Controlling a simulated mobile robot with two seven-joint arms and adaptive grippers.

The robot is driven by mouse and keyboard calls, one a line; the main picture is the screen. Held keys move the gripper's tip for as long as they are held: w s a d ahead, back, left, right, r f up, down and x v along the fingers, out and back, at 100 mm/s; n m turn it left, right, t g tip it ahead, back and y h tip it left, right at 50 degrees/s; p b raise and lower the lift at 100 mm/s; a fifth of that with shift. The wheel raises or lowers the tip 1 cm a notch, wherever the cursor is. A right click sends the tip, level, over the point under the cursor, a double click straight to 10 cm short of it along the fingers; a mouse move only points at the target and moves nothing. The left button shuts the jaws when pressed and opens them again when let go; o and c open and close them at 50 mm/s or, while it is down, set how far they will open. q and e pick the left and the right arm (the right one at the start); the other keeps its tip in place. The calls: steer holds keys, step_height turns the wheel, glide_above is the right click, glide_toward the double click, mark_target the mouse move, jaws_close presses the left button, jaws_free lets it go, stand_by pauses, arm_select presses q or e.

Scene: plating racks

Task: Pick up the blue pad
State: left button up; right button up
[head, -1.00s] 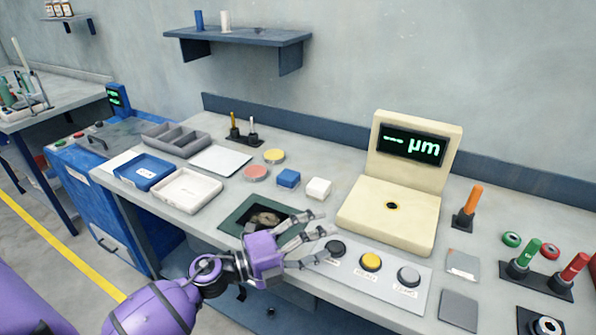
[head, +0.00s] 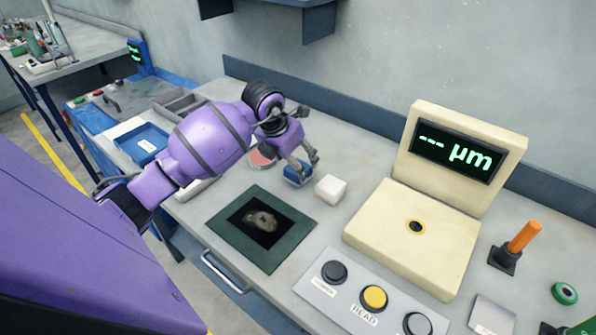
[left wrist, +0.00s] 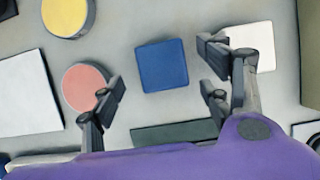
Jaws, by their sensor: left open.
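The blue pad (head: 296,174) is a small square block on the table, partly hidden by my fingers in the head view. In the left wrist view the whole blue pad (left wrist: 162,66) shows, just beyond and between the fingertips. My left gripper (head: 304,165) hangs over the pad with its fingers pointing down. In the left wrist view the left gripper (left wrist: 160,80) is open and empty, its fingers spread to either side of the pad. I cannot tell exactly how high the fingertips are above the table. My right gripper is not in view.
A white pad (head: 331,189) sits close right of the blue one. A pink disc (left wrist: 86,87) lies left and a yellow disc (left wrist: 68,14) farther off. A dark green framed mat (head: 284,251), a cream gauge (head: 412,238) and a button panel (head: 352,300) stand nearby.

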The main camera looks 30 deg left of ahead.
arm_select(q)
steer(key=x, duration=0.3)
steer(key=shift+w+d+f, duration=0.15)
steer(key=shift+w, duration=0.15)
steer(key=c, duration=1.3)
steer(key=shift+o, duration=0.2)
steer(key=shift+r, duration=0.7)
steer(key=s+d+r, duration=0.2)
steer(key=s+r, duration=0.9)
steer(key=s, duration=0.3)
steer(key=shift+r, duration=0.3)
